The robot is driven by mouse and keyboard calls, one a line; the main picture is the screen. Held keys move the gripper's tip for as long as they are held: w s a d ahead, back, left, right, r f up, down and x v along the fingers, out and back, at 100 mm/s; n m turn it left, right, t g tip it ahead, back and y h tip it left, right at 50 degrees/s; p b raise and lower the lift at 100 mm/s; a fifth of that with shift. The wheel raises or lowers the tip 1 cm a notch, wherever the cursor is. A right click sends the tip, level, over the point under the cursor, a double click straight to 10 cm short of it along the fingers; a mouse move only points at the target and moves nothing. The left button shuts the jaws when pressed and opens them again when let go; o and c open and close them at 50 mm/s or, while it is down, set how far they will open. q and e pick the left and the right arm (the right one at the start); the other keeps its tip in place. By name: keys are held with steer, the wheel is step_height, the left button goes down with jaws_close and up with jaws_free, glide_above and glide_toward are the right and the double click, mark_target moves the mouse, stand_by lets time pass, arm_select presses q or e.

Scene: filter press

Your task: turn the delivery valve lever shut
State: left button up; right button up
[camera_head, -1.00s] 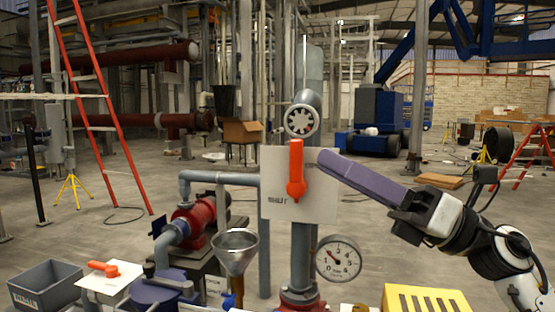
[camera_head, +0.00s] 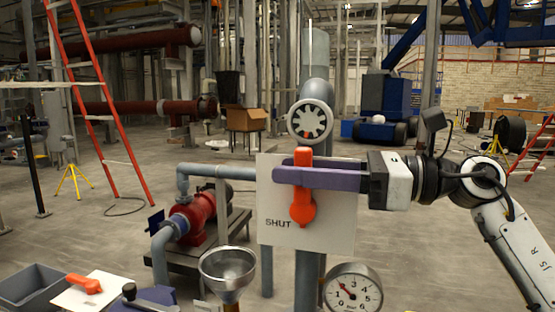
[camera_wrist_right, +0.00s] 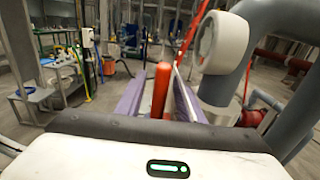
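The orange delivery valve lever (camera_head: 302,190) stands upright on a pale plate (camera_head: 340,225), with its hub at the lower end. The word SHUT is printed at the plate's lower left. My right gripper (camera_head: 282,170) reaches in level from the right, with its purple fingers across the lever's upper part. In the right wrist view the lever (camera_wrist_right: 161,88) stands between the two fingers, with gaps visible on both sides, so the gripper is open around it. Part of the lever is hidden behind the near finger. My left gripper is not in view.
A pressure gauge (camera_head: 352,291) and a metal funnel (camera_head: 228,268) sit below. A second orange lever (camera_head: 84,283) lies on a plate at lower left, beside a grey bin (camera_head: 32,288). A red pump (camera_head: 196,215) stands behind.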

steer(key=shift+w+a+p, duration=0.2)
steer(key=shift+a, duration=0.65)
steer(key=shift+w+a+p, duration=0.15)
steer(key=shift+a, duration=0.7)
jaws_close()
